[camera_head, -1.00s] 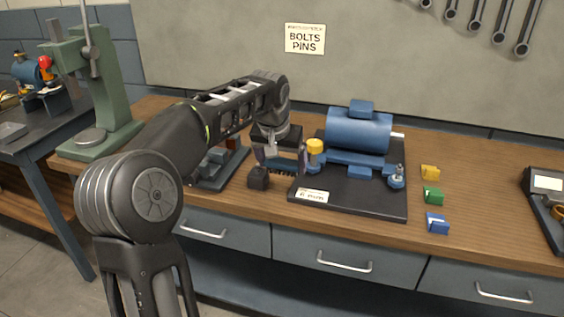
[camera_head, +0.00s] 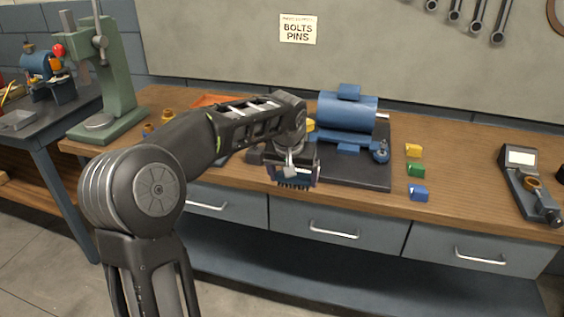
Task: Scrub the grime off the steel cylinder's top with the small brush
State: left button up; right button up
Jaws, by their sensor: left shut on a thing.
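My left gripper (camera_head: 292,165) is shut on the small brush (camera_head: 294,182). The brush has a dark body and dark bristles pointing down. It is held in front of the left front corner of the black mat (camera_head: 365,178), near the bench's front edge. I cannot make out a plain steel cylinder for sure. A small blue fitting with a greyish top (camera_head: 381,151) stands on the mat's right side. My arm and gripper hide the mat's left part. My right gripper is not in view.
A blue motor (camera_head: 347,112) sits on the mat. Yellow (camera_head: 413,150), green (camera_head: 416,170) and blue (camera_head: 418,193) blocks lie right of it. A grey gauge device (camera_head: 528,180) is farther right. A green press (camera_head: 110,85) stands at the left. Bench between blocks and gauge is clear.

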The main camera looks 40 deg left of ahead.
pick_arm(q)
jog(key=s+d+f+m+h+p, duration=0.1)
jog(key=s+d+f+m, duration=0.1)
jog(key=d, duration=0.7)
jog(key=s+d+f+m+p, duration=0.1)
jog(key=s+d+f+m, duration=0.1)
jog(key=d, duration=0.8)
jog(key=shift+f+h, duration=0.4)
jog(key=shift+d, duration=0.1)
